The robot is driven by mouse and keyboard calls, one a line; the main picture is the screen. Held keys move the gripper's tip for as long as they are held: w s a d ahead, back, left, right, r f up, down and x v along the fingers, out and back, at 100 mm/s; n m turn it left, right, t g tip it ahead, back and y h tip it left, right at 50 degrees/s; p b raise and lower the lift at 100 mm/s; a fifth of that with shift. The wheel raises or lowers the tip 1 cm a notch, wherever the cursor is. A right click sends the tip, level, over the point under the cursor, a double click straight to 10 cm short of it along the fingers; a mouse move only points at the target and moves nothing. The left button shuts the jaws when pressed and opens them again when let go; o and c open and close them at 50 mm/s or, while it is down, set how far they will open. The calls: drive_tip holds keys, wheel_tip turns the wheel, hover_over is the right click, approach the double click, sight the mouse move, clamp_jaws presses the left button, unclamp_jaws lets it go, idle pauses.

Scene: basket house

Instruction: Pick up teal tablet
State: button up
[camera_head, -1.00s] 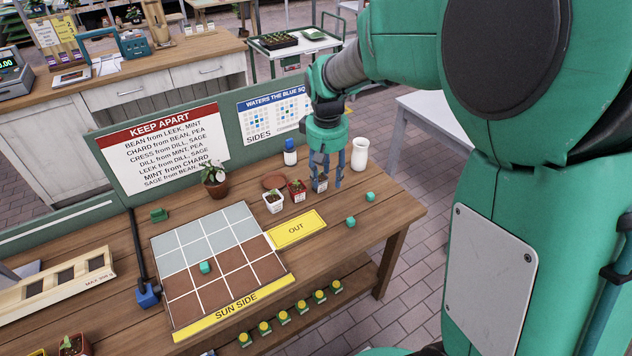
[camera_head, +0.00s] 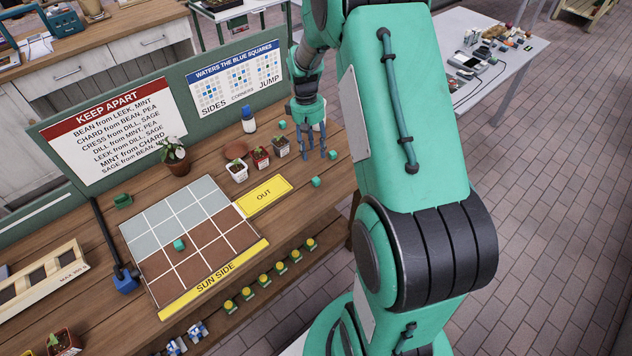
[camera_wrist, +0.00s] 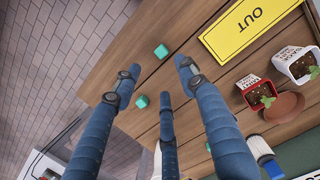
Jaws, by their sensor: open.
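Several small teal blocks, which fit the teal tablet, show in the head view. One (camera_head: 316,182) lies at the bench's right end beside the OUT card, another (camera_head: 333,155) near the right edge. A third (camera_head: 282,124) is behind the pots, and one (camera_head: 179,245) sits on the grid board. My gripper (camera_head: 318,152) is open and empty above the right end of the bench, pointing down. In the wrist view its three blue fingers (camera_wrist: 158,78) are spread, with one teal block (camera_wrist: 140,101) between them and another (camera_wrist: 161,51) just beyond the fingertips.
Small labelled pots (camera_head: 261,158) and a terracotta saucer (camera_head: 236,150) stand left of my gripper. The yellow OUT card (camera_head: 264,194) lies flat. The sign panel (camera_head: 110,125) rises along the bench's back.

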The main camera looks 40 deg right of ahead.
drive_tip(key=shift+f, duration=0.1)
drive_tip(key=b, duration=0.2)
hover_over(316, 179)
drive_tip(key=shift+w+f, duration=0.15)
drive_tip(key=shift+f, duration=1.95)
drive_tip(key=shift+w+f, duration=0.15)
drive_tip(key=shift+f, duration=1.9)
drive_tip(key=shift+f, duration=0.1)
drive_tip(key=shift+s+f+b, duration=0.15)
drive_tip(key=shift+f+b, duration=0.6)
drive_tip(key=shift+f, duration=1.75)
drive_tip(key=c, duration=0.8)
